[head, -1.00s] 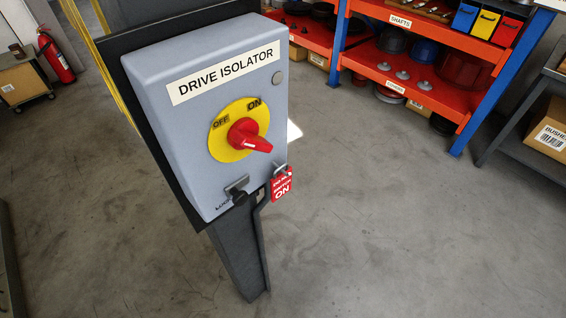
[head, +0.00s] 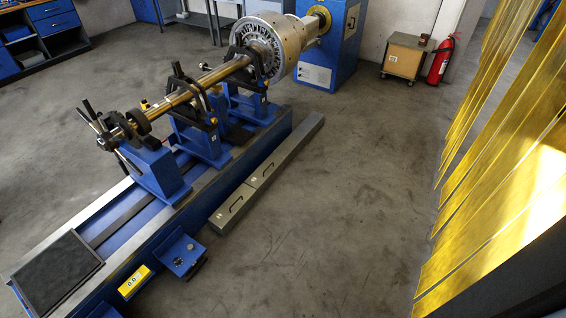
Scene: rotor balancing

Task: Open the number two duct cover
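A low grey duct runs along the floor beside the blue balancing machine in the head view. Its near cover (head: 231,214) has a dark handle and a small pale label. A second cover (head: 270,176) follows farther along, also with a dark handle and a small label. The label numbers are too small to read surely, so I cannot tell which is number two. Both covers appear to lie flat in line on the duct. My gripper is not in view.
The machine bed (head: 115,218) carries a shaft and a large rotor (head: 283,45). A blue control box (head: 182,257) sticks out near the duct's near end. Yellow curtain strips (head: 500,150) hang at the right. The grey floor (head: 350,200) between is clear.

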